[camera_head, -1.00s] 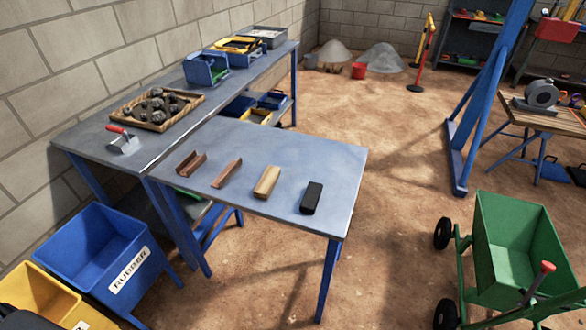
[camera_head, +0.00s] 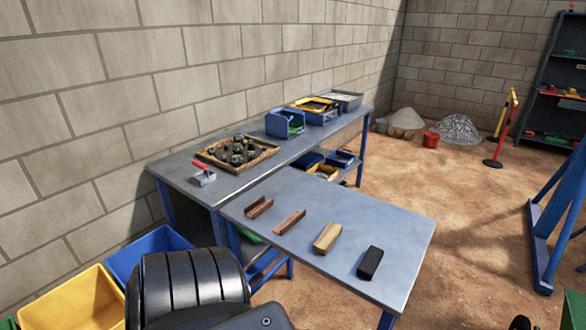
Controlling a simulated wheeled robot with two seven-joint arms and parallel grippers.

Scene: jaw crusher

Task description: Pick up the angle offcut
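Several short pieces lie in a row on the near metal table (camera_head: 385,222). The second from the left is a reddish-brown piece that looks like the angle offcut (camera_head: 289,222). Left of it lies a similar rusty piece with a channel-like shape (camera_head: 259,207); the two are hard to tell apart at this size. Right of it lie a tan block (camera_head: 327,238) and a black block (camera_head: 370,262). A dark ribbed link of my own arm shows at the bottom left, in front of the table. Neither of my grippers is in view.
A longer bench (camera_head: 185,172) by the wall holds a tray of dark rocks (camera_head: 264,152), a red-handled trowel (camera_head: 203,176) and blue bins (camera_head: 285,124). Blue (camera_head: 150,246) and yellow (camera_head: 80,303) bins stand at lower left. A blue frame (camera_head: 548,225) stands right; floor between is clear.

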